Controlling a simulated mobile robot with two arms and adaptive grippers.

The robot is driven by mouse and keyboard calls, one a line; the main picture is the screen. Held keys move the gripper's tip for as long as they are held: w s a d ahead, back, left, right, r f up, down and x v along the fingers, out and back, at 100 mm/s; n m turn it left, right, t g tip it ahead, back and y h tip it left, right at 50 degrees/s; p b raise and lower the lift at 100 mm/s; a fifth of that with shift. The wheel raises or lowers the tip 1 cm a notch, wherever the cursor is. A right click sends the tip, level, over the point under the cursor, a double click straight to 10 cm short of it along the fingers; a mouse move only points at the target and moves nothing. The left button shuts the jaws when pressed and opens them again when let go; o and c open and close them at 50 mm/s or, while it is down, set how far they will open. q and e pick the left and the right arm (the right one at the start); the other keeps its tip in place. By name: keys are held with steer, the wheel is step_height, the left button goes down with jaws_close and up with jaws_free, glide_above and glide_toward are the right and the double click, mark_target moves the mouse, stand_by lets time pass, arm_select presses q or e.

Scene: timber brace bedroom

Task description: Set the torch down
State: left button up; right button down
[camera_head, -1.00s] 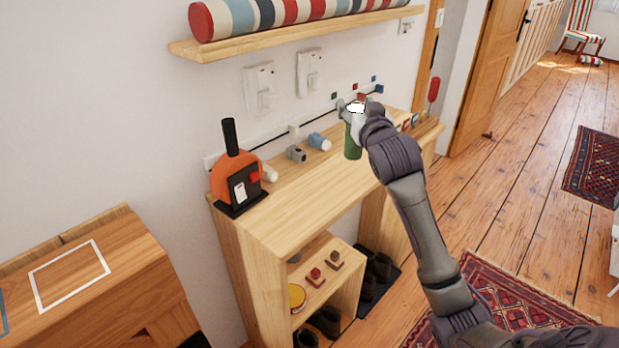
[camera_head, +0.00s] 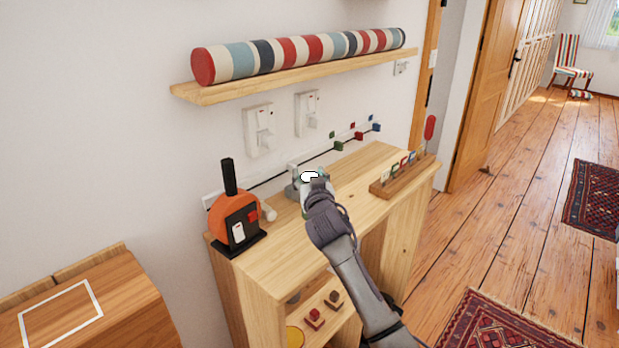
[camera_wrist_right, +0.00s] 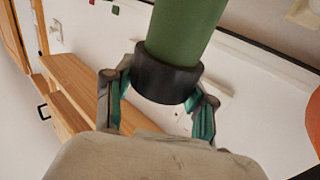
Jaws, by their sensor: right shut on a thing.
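The torch (camera_wrist_right: 186,28) shows in the right wrist view as a green cylinder with a black collar. My right gripper (camera_wrist_right: 160,92) is shut on it, with a finger on either side of the collar. In the head view my right gripper (camera_head: 312,184) is over the back of the wooden cabinet top (camera_head: 350,180), left of its middle. There the gripper and arm hide nearly all of the torch, so I cannot tell whether it touches the cabinet top. My left gripper is not in view.
A wooden rack (camera_head: 395,184) with small cards is at the right end. A striped bolster (camera_head: 300,50) lies on the wall shelf (camera_head: 215,92) above. Bare top lies between.

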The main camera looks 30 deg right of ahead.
steer(key=shift+f, duration=0.2)
steer(key=shift+c, duration=1.9)
jaws_free()
steer(key=shift+f, duration=0.1)
steer(key=shift+r, duration=0.2)
steer(key=v, duration=1.2)
steer(key=shift+a+f, duration=0.1)
